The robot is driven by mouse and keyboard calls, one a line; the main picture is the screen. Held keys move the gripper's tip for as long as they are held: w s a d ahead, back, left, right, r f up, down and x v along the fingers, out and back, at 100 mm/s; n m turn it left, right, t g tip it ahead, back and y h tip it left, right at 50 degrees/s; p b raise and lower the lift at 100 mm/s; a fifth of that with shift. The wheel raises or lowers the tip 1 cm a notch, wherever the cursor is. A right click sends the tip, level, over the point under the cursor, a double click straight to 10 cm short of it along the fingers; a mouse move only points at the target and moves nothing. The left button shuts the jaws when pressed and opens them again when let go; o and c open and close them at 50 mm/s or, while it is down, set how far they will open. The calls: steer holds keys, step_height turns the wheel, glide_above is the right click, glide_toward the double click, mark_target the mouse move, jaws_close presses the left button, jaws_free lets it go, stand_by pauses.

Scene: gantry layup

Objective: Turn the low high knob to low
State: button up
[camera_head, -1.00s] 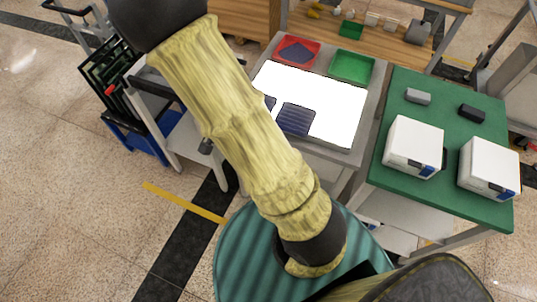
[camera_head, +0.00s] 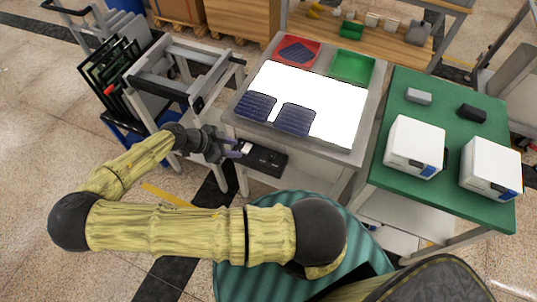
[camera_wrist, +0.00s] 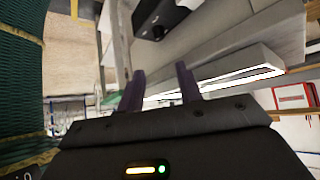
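A black control box (camera_head: 263,159) is mounted under the front edge of the light table. It carries a small white part at its left end and dark knob-like details, too small to read. In the wrist view the black box (camera_wrist: 170,14) shows at the top, with a round dark knob (camera_wrist: 158,33) on its face. I cannot read any low or high marking or the knob's setting. My gripper (camera_head: 238,148) is just left of the box, apart from it as far as I can tell. In the wrist view its two purple fingers stand apart with nothing between them.
The light table (camera_head: 312,101) holds dark ribbed sheets, a red tray (camera_head: 310,62) and a green tray (camera_head: 352,68). A grey metal frame (camera_head: 180,72) stands left of it. The green table (camera_head: 440,190) with two white boxes is at the right.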

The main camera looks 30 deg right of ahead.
mark_target(271, 155)
steer(key=p+x, duration=0.3)
steer(key=x, duration=1.4)
steer(key=shift+s+d+f, duration=0.1)
steer(key=shift+d+f, duration=0.05)
steer(key=c, duration=0.7)
